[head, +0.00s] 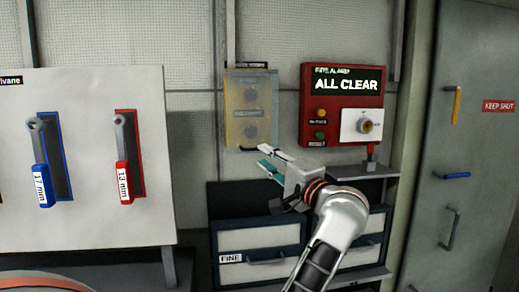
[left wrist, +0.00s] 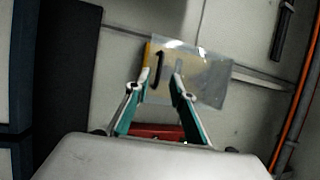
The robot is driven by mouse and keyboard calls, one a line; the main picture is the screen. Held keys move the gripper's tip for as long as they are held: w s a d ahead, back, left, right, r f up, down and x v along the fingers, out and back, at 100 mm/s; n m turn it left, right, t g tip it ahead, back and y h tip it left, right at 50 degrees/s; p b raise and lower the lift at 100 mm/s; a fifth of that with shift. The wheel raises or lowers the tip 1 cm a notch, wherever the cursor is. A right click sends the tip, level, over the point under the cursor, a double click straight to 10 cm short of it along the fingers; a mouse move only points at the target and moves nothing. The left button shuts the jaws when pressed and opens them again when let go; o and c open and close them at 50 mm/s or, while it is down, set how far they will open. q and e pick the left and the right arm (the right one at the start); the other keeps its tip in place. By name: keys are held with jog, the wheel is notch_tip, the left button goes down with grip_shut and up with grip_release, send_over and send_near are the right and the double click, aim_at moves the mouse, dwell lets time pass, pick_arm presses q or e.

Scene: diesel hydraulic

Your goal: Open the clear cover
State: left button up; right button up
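The clear cover (head: 252,92) is a see-through, yellowish panel on the wall over a box with two round parts. It looks shut. A dark handle (head: 248,149) shows at its lower edge. In the left wrist view the cover (left wrist: 208,80) is a glossy sheet, with the dark handle (left wrist: 158,68) near its yellow edge. My left gripper (head: 262,156) is open, with its teal fingers just below and right of the cover. In the left wrist view the fingertips (left wrist: 163,72) appear on either side of the handle. Contact cannot be told. My right gripper is not in view.
A red alarm box (head: 342,105) reading "ALL CLEAR" hangs right of the cover. A grey shelf (head: 345,172) juts out below it, and drawers (head: 262,240) sit underneath. A tool board (head: 85,90) stands left. A grey door (head: 470,140) is far right.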

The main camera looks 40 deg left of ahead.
aim_at(255, 149)
pick_arm(q)
jog(key=p+x, duration=0.1)
jog(key=x, duration=0.3)
jog(key=shift+w+a, duration=0.25)
jog(key=shift+a, duration=0.2)
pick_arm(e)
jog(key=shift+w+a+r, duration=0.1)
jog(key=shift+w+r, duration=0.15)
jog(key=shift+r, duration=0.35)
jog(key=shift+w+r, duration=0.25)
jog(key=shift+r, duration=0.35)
pick_arm(q)
jog(key=c, duration=0.5)
grip_shut()
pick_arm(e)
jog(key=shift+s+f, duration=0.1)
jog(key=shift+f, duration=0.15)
